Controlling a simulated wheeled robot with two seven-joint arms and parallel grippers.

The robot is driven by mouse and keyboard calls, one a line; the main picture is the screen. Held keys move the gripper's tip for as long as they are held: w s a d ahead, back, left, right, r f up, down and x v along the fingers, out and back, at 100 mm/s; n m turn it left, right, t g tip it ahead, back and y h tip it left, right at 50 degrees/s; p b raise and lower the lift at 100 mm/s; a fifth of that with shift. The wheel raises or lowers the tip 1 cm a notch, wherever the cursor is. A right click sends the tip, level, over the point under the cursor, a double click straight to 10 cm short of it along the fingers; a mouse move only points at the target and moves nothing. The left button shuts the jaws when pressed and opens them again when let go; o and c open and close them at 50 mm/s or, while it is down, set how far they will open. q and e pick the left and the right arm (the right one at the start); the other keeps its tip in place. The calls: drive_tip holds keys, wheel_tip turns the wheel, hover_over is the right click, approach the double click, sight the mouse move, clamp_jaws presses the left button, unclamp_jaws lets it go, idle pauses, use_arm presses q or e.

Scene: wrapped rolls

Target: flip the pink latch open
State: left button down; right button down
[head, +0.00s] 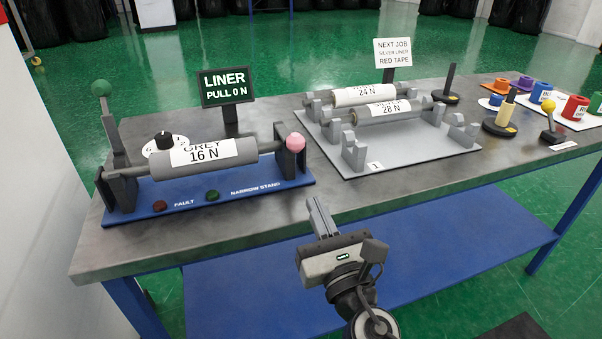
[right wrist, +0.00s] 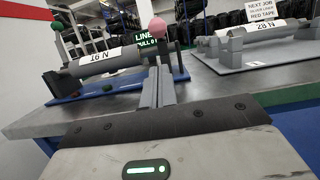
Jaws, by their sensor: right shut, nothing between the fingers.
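The pink latch shows as a pink ball knob (head: 295,142) at the right end of the blue narrow stand (head: 240,190). The knob sits low, level with the end of the grey roll (head: 200,158), which is labelled 16 N. In the right wrist view the pink knob (right wrist: 157,27) appears just above and beyond my fingertips. My right gripper (head: 320,208) is shut and empty, in front of the table edge, pointing toward the stand and apart from the knob. It also shows in the wrist view (right wrist: 158,78). My left gripper is out of view.
A green-knobbed lever (head: 102,88) stands up at the stand's left end. A LINER sign (head: 225,87) reading PULL 0 N stands behind. A grey rack (head: 380,155) with two rolls is to the right. Coloured tape rolls (head: 575,107) lie farther right. The table's front strip is clear.

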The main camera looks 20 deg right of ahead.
drive_tip(key=p+x, duration=0.2)
drive_tip(key=x, duration=0.8)
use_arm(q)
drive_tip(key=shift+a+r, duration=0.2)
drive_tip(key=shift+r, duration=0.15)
use_arm(e)
drive_tip(key=shift+d, duration=0.1)
